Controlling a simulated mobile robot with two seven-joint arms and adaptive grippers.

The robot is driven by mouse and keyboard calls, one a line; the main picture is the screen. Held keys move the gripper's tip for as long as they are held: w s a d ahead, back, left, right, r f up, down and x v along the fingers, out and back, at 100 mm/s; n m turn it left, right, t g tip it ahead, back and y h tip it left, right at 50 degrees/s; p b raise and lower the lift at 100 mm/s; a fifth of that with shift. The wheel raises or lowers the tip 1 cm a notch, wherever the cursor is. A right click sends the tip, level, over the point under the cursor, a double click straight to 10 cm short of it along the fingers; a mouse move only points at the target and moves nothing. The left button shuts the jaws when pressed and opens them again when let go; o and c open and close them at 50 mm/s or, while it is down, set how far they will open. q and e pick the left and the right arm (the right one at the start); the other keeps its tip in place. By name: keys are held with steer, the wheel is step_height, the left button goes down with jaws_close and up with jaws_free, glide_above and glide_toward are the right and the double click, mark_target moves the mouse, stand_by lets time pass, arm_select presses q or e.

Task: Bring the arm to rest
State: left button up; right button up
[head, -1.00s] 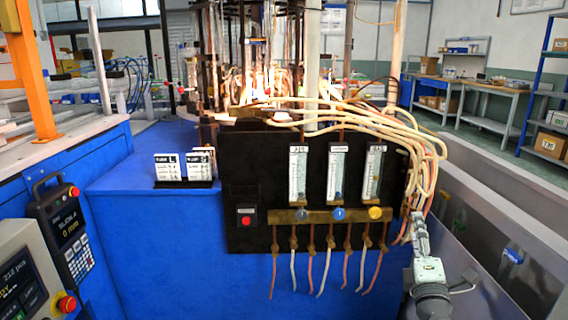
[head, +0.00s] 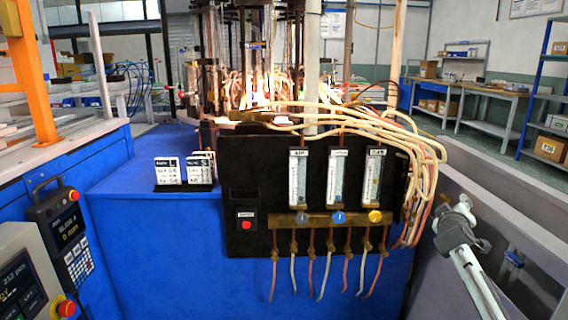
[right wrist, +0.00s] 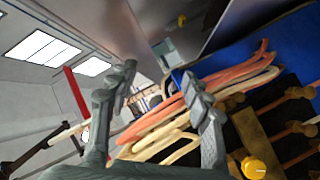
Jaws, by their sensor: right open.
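My right gripper (head: 455,212) is at the right of the head view, beside the black gas panel (head: 262,170) and clear of its knobs. In the right wrist view its two fingers (right wrist: 158,76) are spread apart with nothing held between them. Pink and cream hoses (right wrist: 160,125) show behind and between the fingers. My left gripper is in neither view.
The panel has three flow meters (head: 338,178), a blue knob (head: 338,218), a yellow knob (head: 375,216) and a red button (head: 246,213). Flames (head: 258,85) burn behind it. Cream hoses (head: 425,150) bulge near my right gripper. A grey-walled trough (head: 500,205) lies at the right.

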steer(key=s+a+f+m+g+y, duration=0.1)
steer(key=s+a+f+g+y, duration=0.3)
steer(key=f, duration=0.6)
steer(key=s+a+f, duration=0.3)
steer(key=s+f, duration=0.3)
steer(key=f, duration=0.3)
steer(key=s+a+f+m+g+y, duration=0.1)
steer(key=s+a+f+g+y, duration=0.2)
steer(key=f, duration=0.7)
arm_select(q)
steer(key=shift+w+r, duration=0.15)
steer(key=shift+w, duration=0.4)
arm_select(e)
steer(key=s+a+f+g, duration=0.1)
steer(key=s+f, duration=0.5)
steer(key=s, duration=0.6)
steer(key=s+a+f+g, duration=0.1)
steer(key=s+a+f, duration=0.3)
steer(key=s+f, duration=0.3)
steer(key=s+a+f+g, duration=0.2)
steer(key=s+f, duration=0.5)
steer(key=s, duration=1.1)
steer(key=shift+a, duration=0.55)
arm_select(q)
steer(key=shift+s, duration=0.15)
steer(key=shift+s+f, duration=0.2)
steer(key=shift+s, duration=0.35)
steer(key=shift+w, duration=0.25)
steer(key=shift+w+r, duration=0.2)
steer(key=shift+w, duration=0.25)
